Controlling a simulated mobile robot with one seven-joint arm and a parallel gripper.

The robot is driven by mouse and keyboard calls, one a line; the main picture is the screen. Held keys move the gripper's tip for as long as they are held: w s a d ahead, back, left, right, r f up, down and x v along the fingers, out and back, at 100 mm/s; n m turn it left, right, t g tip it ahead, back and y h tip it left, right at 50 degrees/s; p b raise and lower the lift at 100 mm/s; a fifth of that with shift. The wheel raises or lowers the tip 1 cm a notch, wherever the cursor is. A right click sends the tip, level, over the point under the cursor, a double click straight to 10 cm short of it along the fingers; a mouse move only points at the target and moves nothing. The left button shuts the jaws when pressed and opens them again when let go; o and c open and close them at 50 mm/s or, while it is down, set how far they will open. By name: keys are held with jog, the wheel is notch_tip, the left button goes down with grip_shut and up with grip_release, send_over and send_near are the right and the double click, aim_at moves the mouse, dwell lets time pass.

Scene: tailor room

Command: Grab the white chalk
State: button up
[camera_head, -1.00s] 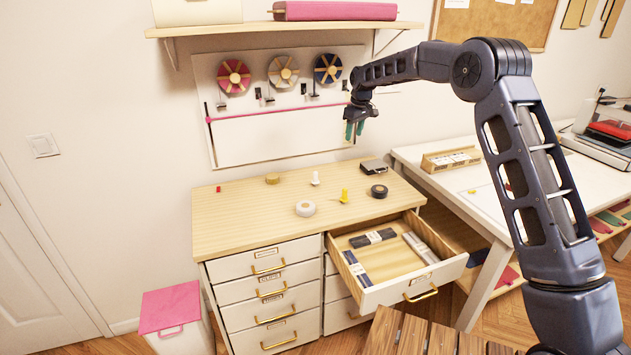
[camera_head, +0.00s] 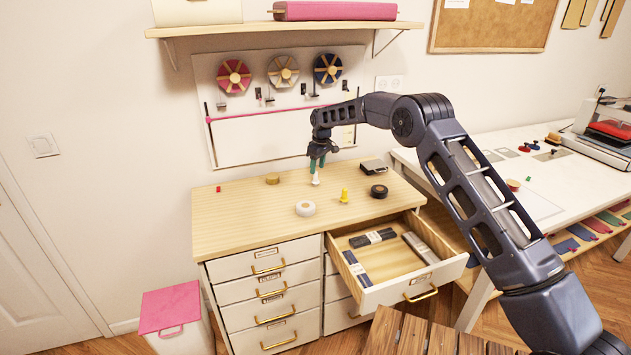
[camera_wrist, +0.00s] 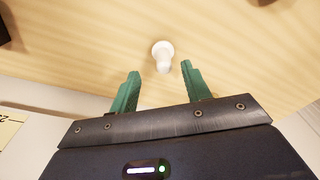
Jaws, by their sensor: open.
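The white chalk (camera_head: 315,180) is a small peg-like piece standing upright on the wooden top of the drawer cabinet (camera_head: 240,215). My gripper (camera_head: 317,164) is just above it in the head view, pointing down, with green fingers. In the wrist view the white chalk (camera_wrist: 163,52) shows just beyond the open fingertips (camera_wrist: 160,70), roughly centred between them. The fingers are apart and hold nothing. I cannot tell the exact height gap between fingertips and chalk.
A yellow peg-like piece (camera_head: 344,196), a white roll (camera_head: 305,208), a black roll (camera_head: 379,191), a tan roll (camera_head: 272,179) and a dark box (camera_head: 374,167) lie around it. An open drawer (camera_head: 412,283) juts out in front. The cabinet top's left is mostly clear.

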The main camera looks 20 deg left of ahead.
aim_at(315, 181)
jog(key=shift+s+a+f, duration=0.1)
jog(key=shift+a+f, duration=0.05)
jog(key=shift+f, duration=0.9)
jog(key=shift+a+f, duration=0.2)
jog(key=shift+f, duration=0.8)
jog(key=shift+s+a+f, duration=0.1)
jog(key=shift+a+f, duration=0.05)
jog(key=shift+f, duration=0.9)
jog(key=c, duration=0.8)
jog(key=shift+r, duration=0.15)
jog(key=shift+c, duration=0.2)
